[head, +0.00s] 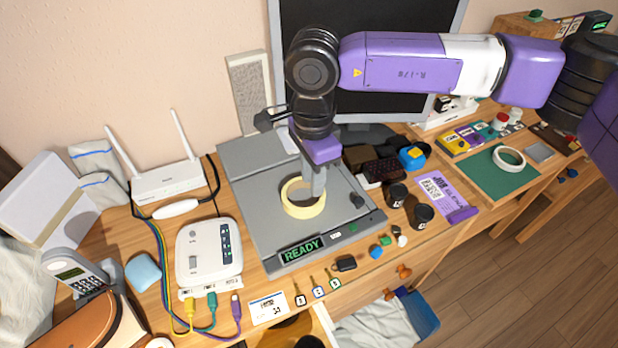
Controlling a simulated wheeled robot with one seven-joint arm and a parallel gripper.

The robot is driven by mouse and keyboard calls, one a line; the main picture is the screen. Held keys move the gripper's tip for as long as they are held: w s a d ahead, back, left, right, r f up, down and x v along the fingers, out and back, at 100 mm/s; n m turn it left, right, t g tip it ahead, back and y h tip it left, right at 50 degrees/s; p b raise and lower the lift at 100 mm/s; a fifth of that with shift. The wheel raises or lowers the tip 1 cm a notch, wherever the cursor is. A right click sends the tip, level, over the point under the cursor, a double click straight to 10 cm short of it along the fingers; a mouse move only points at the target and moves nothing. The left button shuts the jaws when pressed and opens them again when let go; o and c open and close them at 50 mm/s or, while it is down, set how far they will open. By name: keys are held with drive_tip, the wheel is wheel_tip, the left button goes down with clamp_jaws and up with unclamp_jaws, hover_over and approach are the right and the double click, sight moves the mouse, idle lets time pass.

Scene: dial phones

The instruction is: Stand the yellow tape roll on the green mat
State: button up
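The yellow tape roll (303,208) is a pale yellow ring lying flat on the grey machine (255,227) that shows "READY". My gripper (314,190) points down at the right part of the ring, its finger reaching into or over the ring's opening. I see only one finger clearly, so I cannot tell whether it is open or shut on the ring's wall. The green mat (492,183) lies at the right of the desk. A white tape roll (508,164) lies flat on the mat's upper part.
A purple card (440,193) and two dark cylinders (422,216) stand between the machine and the mat. A monitor (400,105) is behind my arm. A white router (165,182) and a white box with cables (209,255) are at left. The mat's lower part is clear.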

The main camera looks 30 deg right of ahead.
sight(312, 207)
drive_tip(key=shift+f+b, duration=2.9)
drive_tip(key=shift+f, duration=1.6)
clamp_jaws()
drive_tip(key=shift+r, duration=0.1)
drive_tip(key=shift+r+p, duration=1.2)
drive_tip(key=shift+r, duration=1.25)
